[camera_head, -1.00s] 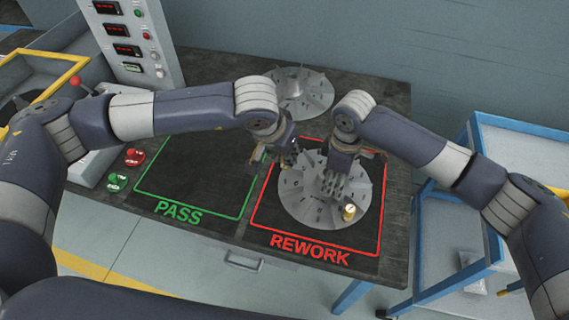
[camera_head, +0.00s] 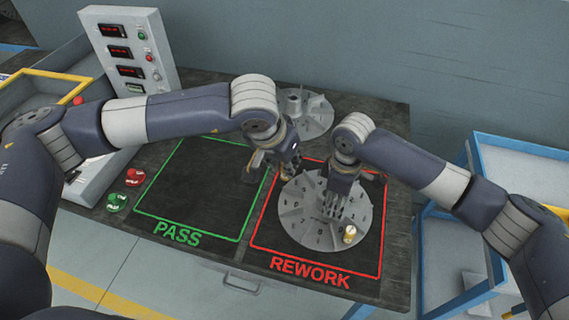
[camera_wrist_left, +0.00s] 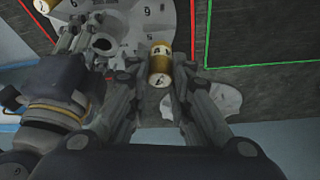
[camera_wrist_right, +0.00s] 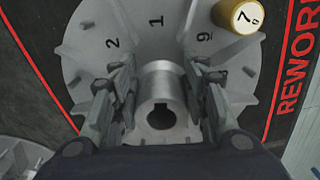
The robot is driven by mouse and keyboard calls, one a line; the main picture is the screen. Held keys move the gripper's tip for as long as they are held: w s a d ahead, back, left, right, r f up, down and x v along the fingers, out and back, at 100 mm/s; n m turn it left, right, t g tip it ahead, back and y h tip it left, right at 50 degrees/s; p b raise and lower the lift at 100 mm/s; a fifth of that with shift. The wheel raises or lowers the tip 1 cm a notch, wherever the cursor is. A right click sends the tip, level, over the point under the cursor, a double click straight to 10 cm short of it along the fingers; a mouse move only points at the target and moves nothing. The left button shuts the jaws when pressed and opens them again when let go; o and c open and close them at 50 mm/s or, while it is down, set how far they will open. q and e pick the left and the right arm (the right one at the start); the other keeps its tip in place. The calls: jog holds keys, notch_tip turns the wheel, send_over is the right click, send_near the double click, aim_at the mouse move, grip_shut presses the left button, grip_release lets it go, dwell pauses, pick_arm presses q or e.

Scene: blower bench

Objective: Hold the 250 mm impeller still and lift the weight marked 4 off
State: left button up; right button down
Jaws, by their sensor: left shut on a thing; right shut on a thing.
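The large grey impeller (camera_head: 300,232) lies flat in the red REWORK square, its numbered face up. My right gripper (camera_head: 345,205) is shut on its central hub, which shows between the fingers in the right wrist view (camera_wrist_right: 160,78). My left gripper (camera_head: 283,172) is at the impeller's far left edge. In the left wrist view it is shut on a brass weight (camera_wrist_left: 160,65) with a dark mark on its side. The weight appears by the rim; I cannot tell whether it touches the disc. A second brass weight, marked 7 (camera_wrist_right: 240,14), sits on the impeller's near right (camera_head: 349,234).
A smaller impeller (camera_head: 308,115) lies at the back of the bench, behind my grippers. The green PASS square (camera_head: 195,195) is empty. Red (camera_head: 134,177) and green (camera_head: 117,202) buttons are at the bench's left. A blue-framed cart (camera_head: 510,150) stands at the right.

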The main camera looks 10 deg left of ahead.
pick_arm(q)
jog(key=shift+r, duration=1.4)
pick_arm(e)
jog(key=shift+s+f, duration=0.2)
jog(key=shift+f, duration=0.05)
jog(key=c, duration=0.8)
grip_release()
jog(key=shift+w, duration=0.1)
jog(key=shift+c, duration=0.2)
jog(key=shift+r, duration=0.1)
jog(key=shift+w+r, duration=0.1)
jog(key=shift+r, duration=0.45)
notch_tip(320, 180, up, 11)
jog(key=shift+f, duration=0.1)
pick_arm(q)
jog(key=shift+f, duration=0.1)
